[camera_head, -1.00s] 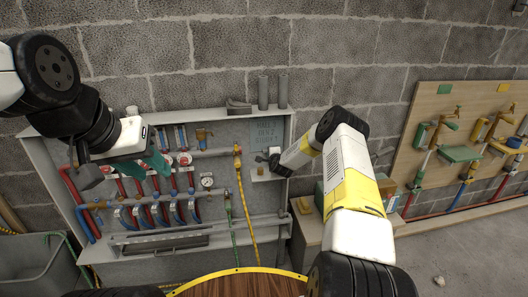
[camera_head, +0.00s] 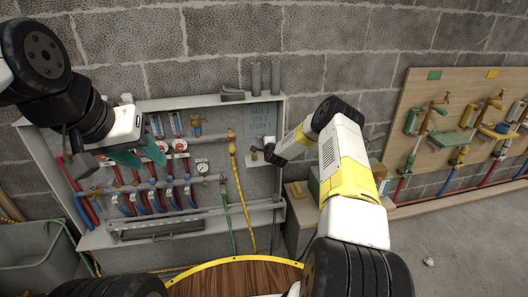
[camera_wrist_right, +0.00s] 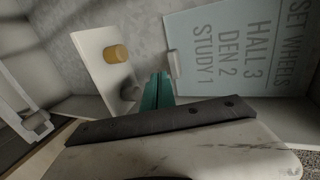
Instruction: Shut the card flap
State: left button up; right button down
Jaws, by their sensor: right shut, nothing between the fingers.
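A pale blue card panel (camera_head: 263,122) lettered with room names is at the right end of the wall cabinet. It shows large in the right wrist view (camera_wrist_right: 238,45), with a small white tab (camera_wrist_right: 173,64) at its left edge. I cannot tell for sure whether this panel is the flap itself. My right gripper (camera_head: 271,154) is just below the card in the head view. In the wrist view its teal fingers (camera_wrist_right: 158,90) are shut and empty, just below the tab; contact is unclear. My left gripper (camera_head: 140,157) has its teal fingers apart, in front of the cabinet's pipes.
A white plate (camera_wrist_right: 103,65) with a yellow knob (camera_wrist_right: 116,54) is left of the fingers. The cabinet (camera_head: 62,225) holds valves, a gauge (camera_head: 203,167) and hoses. A wooden board with taps (camera_head: 407,85) is on the right.

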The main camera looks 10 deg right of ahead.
jog(key=s, duration=1)
jog(key=s+a+r+n+g+y, duration=0.15)
jog(key=r+n, duration=0.25)
jog(key=r, duration=0.4)
jog(key=s+a+r+n+g+y, duration=0.1)
jog(key=s+a+r+n, duration=0.15)
jog(key=r, duration=0.55)
jog(key=s+r+n+g, duration=0.2)
jog(key=s+r+n, duration=0.3)
jog(key=s+r, duration=0.65)
jog(key=s+r+n+g, duration=0.1)
jog(key=s+r+n, duration=0.2)
jog(key=s, duration=1.3)
jog(key=s+r+n+g, duration=0.2)
jog(key=s+r, duration=0.3)
jog(key=s, duration=1.1)
jog(key=shift+s+r+n+h, duration=0.25)
jog(key=shift+s+n+h, duration=0.1)
jog(key=shift+n, duration=0.5)
jog(key=shift+w, duration=0.1)
